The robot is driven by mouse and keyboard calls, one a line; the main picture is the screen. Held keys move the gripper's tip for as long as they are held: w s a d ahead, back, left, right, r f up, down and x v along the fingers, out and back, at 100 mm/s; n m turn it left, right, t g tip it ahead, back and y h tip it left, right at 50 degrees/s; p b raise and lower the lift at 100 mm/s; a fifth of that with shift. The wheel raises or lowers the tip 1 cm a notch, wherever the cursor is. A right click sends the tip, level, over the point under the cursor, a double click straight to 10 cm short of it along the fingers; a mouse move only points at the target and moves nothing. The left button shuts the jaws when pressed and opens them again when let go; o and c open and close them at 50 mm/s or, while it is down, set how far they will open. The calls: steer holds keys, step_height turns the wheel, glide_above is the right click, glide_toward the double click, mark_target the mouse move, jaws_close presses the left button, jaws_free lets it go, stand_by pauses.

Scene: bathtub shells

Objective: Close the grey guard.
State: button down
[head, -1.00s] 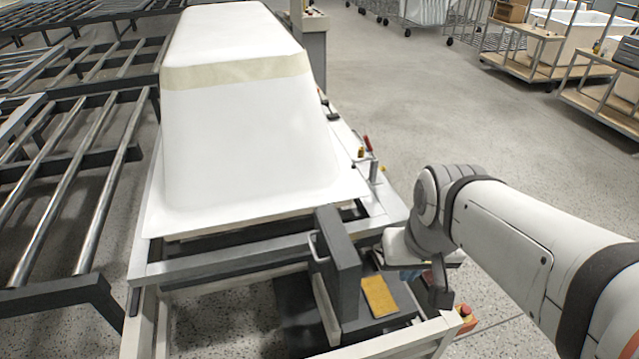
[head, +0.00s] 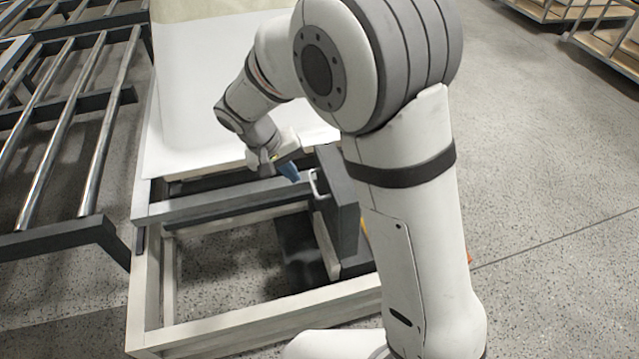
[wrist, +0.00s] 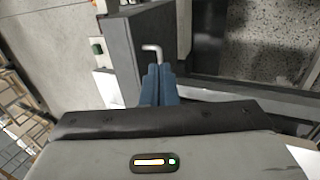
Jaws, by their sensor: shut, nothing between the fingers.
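The grey guard (head: 338,210) is a dark upright panel on the white frame, standing out across the opening from the crossbar. It carries a light, bent handle (head: 316,185) on its left face. In the wrist view the guard (wrist: 137,35) is beyond my fingers and the handle (wrist: 152,47) rises just past their tips. My gripper (head: 291,172) has its blue fingers shut and empty, just left of the handle in the head view. It also shows in the wrist view (wrist: 158,70). Whether the fingertips touch the handle, I cannot tell. My arm hides the guard's right side.
A white tub shell (head: 200,90) sits on the frame behind my gripper. The frame's crossbar (head: 225,200) runs left of the guard, with an open gap before it. Roller conveyors (head: 60,130) stand at the left.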

steer(key=w+d+f+p, duration=0.1)
steer(key=w+d+f, duration=0.1)
steer(key=d+f, duration=0.5)
steer(key=shift+x, duration=1.05)
steer(key=shift+a, duration=0.15)
